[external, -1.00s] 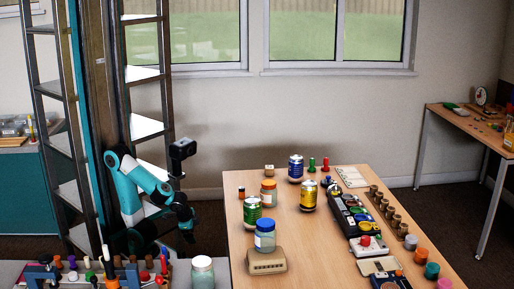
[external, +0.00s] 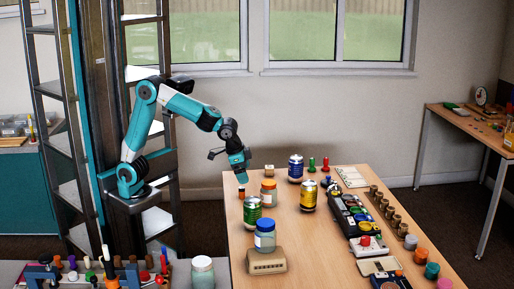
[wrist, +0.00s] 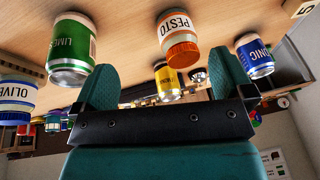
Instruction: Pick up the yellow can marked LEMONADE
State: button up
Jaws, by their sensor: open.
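The yellow can (external: 308,195) stands upright on the wooden table, right of the other cans and jars. It also shows in the wrist view (wrist: 168,84), beyond the gap between my fingers and partly behind the PESTO jar; its label is too small to read fully. My gripper (external: 242,178) is over the table's left edge, pointing down, apart from the can and to its left. In the wrist view my gripper's two teal fingers (wrist: 142,86) are spread wide with nothing between them.
An orange-lidded PESTO jar (external: 268,193) stands between my gripper and the yellow can. A green LIMES can (external: 252,210), a blue-lidded OLIVES jar (external: 265,235) and a blue can (external: 295,168) stand nearby. A black tray (external: 352,218) lies right of the yellow can.

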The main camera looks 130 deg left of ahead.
aim_at(308, 189)
jog(key=w+a+r+t+p, duration=0.1)
jog(key=w+a+r+p, duration=0.35)
jog(key=w+p, duration=0.2)
jog(key=w+a+r+t+p, duration=0.1)
jog(key=w+a+r+p, duration=0.2)
jog(key=w+a+p, duration=0.4)
jog(key=shift+h, duration=0.3)
jog(key=x, duration=1.6)
jog(key=shift+w+d+f+b, duration=0.15)
jog(key=shift+d+f+b, duration=0.15)
jog(key=shift+f, duration=0.1)
jog(key=c, duration=1.1)
jog(key=shift+o, duration=0.2)
jog(key=shift+r, duration=0.1)
